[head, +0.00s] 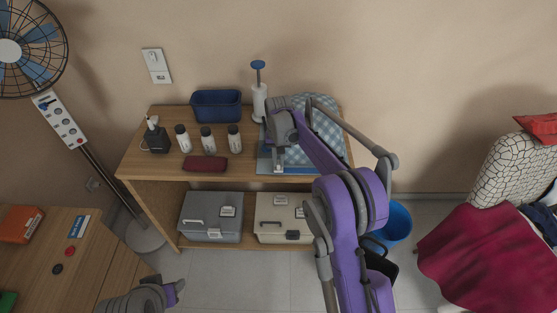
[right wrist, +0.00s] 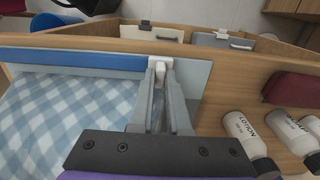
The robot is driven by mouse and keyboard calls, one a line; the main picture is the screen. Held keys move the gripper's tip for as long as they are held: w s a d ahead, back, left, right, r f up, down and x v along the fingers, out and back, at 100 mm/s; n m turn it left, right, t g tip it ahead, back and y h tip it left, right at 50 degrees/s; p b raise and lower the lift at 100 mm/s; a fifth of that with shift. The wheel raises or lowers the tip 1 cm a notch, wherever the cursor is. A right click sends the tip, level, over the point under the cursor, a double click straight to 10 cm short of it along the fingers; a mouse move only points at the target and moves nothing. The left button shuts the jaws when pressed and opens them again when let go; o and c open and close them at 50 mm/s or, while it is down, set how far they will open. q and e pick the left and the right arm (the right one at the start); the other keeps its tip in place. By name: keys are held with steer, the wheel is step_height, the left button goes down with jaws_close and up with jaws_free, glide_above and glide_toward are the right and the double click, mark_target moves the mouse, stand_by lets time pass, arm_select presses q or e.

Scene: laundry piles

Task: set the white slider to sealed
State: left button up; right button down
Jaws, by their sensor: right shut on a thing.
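A clear bag (head: 264,161) lies flat on the top of the wooden shelf, with a blue-and-white checked cloth (head: 318,125) in it. The bag and cloth also show in the right wrist view, with a blue strip (right wrist: 75,60) along the bag's edge. My right gripper (right wrist: 158,80) is shut on the white slider (right wrist: 158,68), at the right end of the blue strip in the right wrist view. The fingers hide part of the slider. In the head view my right gripper (head: 278,167) is over the bag's front edge. My left gripper (head: 176,290) is low at the left, away from the bag; its jaws are unclear.
Several lotion bottles (head: 207,139), a dark red folded cloth (head: 205,164) and a blue bin (head: 216,104) share the shelf top (head: 150,172). Grey (head: 211,217) and cream (head: 284,216) toolboxes sit below.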

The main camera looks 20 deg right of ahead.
stand_by(0.8)
steer(key=s+d, duration=0.2)
steer(key=d, duration=0.5)
steer(key=s+d+b, duration=0.1)
steer(key=s+d, duration=0.1)
steer(key=d, duration=0.6)
steer(key=s+d+b, duration=0.1)
steer(key=s+d, duration=0.1)
steer(key=d, duration=0.6)
steer(key=shift+s+r, duration=0.1)
steer(key=shift+s, duration=0.2)
steer(key=c, duration=0.9)
jaws_free()
steer(key=shift+d, duration=0.15)
steer(key=shift+o, duration=0.2)
step_height(320, 180, up, 11)
steer(key=shift+s+a, duration=0.1)
steer(key=shift+a, duration=0.1)
